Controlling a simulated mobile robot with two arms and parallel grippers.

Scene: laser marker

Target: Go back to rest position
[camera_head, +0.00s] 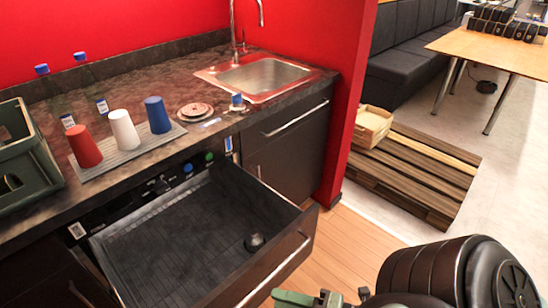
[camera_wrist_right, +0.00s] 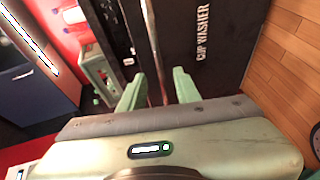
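My right gripper (camera_head: 312,298) shows at the bottom edge of the head view, just in front of the open drawer (camera_head: 190,245). In the right wrist view my right gripper (camera_wrist_right: 158,85) has its two green fingers apart, with nothing gripped. The drawer's metal handle (camera_head: 277,268) runs along its front. In the wrist view the handle (camera_wrist_right: 155,50) shows as a bar between the fingers; I cannot tell how far beyond them it is. My left gripper is not in view.
Red (camera_head: 85,146), white (camera_head: 124,131) and blue (camera_head: 157,115) cups stand on a grey mat (camera_head: 110,158) on the counter. A green crate (camera_head: 25,155) is at left, a sink (camera_head: 262,75) behind. A wooden pallet (camera_head: 410,170) lies right. Wooden floor (camera_head: 345,245) is clear.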

